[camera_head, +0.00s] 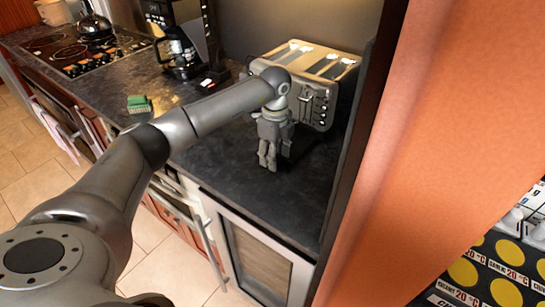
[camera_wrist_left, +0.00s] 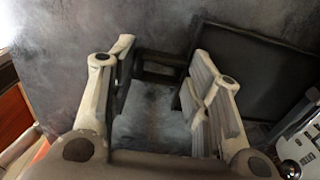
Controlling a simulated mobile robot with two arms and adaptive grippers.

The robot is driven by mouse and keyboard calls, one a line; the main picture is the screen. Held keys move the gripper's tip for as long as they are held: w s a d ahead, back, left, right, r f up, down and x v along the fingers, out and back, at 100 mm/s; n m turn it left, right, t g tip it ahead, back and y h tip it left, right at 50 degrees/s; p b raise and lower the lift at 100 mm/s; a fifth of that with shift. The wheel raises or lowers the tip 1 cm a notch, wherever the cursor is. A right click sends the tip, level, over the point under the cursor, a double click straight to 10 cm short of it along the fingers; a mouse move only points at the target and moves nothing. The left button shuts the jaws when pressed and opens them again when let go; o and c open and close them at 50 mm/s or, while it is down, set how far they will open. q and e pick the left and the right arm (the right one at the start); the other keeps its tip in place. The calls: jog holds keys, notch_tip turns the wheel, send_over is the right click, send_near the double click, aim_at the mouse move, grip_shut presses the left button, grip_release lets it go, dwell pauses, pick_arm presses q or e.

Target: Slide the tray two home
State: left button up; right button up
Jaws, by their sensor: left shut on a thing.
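The toaster (camera_head: 305,85) is silver with a slotted top and stands on the counter against the wall. My left gripper (camera_head: 268,160) points down in front of its control side, low over the counter. In the left wrist view, my left gripper (camera_wrist_left: 158,85) has its fingers on either side of a dark tray end (camera_wrist_left: 160,60) with a slot in it, and is shut on it. A wider dark flat tray (camera_wrist_left: 255,70) lies beside it, to the right. Which one is tray two I cannot tell. The gripper hides much of the held tray. My right gripper is not in view.
A coffee maker (camera_head: 182,45) stands left of the toaster, and a green sponge (camera_head: 139,103) lies on the counter (camera_head: 220,150). A tall orange panel (camera_head: 420,130) rises close on the right. The counter in front of the gripper is clear.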

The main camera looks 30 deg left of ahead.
aim_at(291, 139)
pick_arm(q)
jog(key=shift+w, duration=0.65)
jog(key=shift+w+d+b, duration=0.15)
jog(key=shift+w+b, duration=0.65)
jog(key=shift+w, duration=0.6)
jog(key=shift+w+d+b, duration=0.15)
jog(key=shift+w+b, duration=1)
jog(key=shift+w, duration=0.95)
